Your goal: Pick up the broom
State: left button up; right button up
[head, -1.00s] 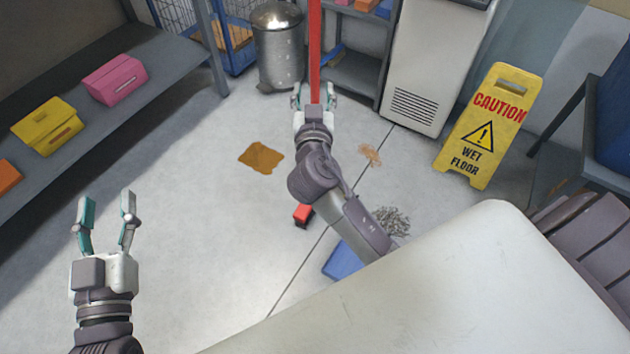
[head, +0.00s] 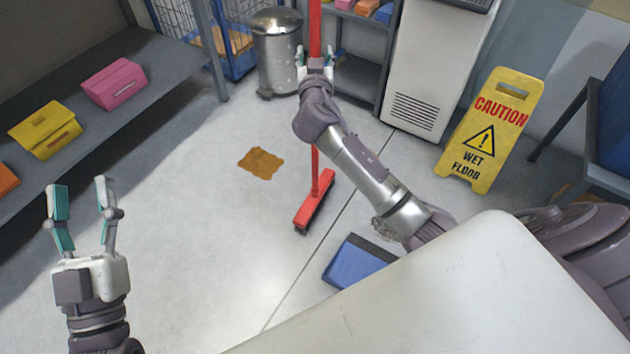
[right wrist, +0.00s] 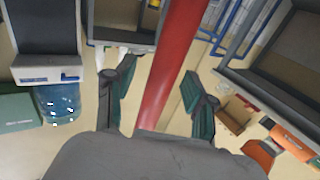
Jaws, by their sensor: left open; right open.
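The red broom stands upright in the head view, with its red head (head: 315,202) on the floor and its handle (head: 315,30) rising past the top edge. My right gripper (head: 316,54) is up at the handle. In the right wrist view the red handle (right wrist: 172,65) runs between the two open fingers of my right gripper (right wrist: 158,95). The fingers stand apart on either side of it, and I see no grip on it. My left gripper (head: 80,190) is open and empty at the lower left, far from the broom. My right forearm hides part of the handle.
A metal bin (head: 278,50) stands left of the handle. A blue dustpan (head: 358,262) lies near the white surface (head: 430,295) in front. A brown spill (head: 261,163) marks the floor. A yellow wet floor sign (head: 490,130) stands right. Shelves (head: 150,90) line the left.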

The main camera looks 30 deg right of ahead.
grip_shut()
dwell(0.3)
jog(key=shift+r, duration=0.15)
jog(key=shift+r, duration=0.15)
